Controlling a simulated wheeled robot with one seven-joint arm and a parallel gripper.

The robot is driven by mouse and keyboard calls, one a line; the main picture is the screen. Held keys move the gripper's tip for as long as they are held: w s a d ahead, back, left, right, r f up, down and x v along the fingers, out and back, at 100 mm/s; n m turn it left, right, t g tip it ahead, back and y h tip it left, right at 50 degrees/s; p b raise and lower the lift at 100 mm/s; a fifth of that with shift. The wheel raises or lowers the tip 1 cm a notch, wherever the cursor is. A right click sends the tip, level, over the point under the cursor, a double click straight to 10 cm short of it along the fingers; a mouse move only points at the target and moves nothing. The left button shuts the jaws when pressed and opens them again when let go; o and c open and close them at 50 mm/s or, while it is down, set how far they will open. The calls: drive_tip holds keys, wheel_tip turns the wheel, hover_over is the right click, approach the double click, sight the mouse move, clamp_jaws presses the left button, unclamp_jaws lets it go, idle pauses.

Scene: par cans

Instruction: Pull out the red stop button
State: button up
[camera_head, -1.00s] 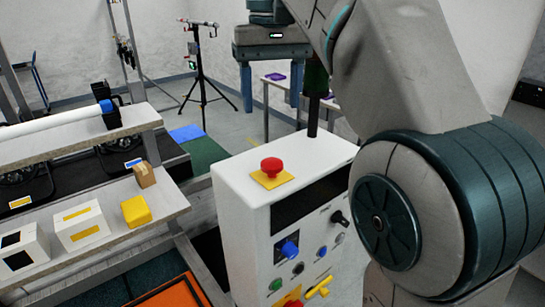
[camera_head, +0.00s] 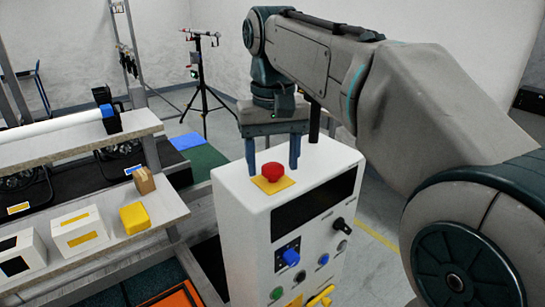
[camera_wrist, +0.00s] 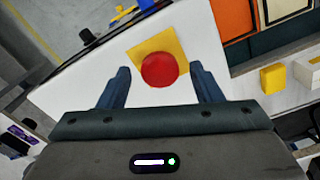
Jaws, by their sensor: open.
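The red stop button (camera_head: 273,171) is a round mushroom head on a yellow square plate (camera_head: 289,182), on top of the white control cabinet (camera_head: 240,215). In the wrist view the red button (camera_wrist: 160,70) lies ahead of the fingertips, in line with the gap between them. My gripper (camera_head: 272,169) is open and points down behind the button in the head view, with its blue fingers spread to either side. The gripper also shows in the wrist view (camera_wrist: 159,77). The fingers do not appear to touch the button.
The cabinet front carries a blue knob (camera_head: 291,257), a black knob (camera_head: 342,225) and a green button (camera_head: 276,293). A black post stands at the cabinet's back edge, close to my gripper. A shelf with a yellow block (camera_head: 135,218) and white boxes (camera_head: 80,231) is at left.

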sight(273, 166)
clamp_jaws()
drive_tip(key=shift+r+p, duration=0.7)
drive_tip(key=shift+p, duration=0.05)
unclamp_jaws()
wheel_tip(273, 166, up, 14)
drive_tip(key=p, duration=0.3)
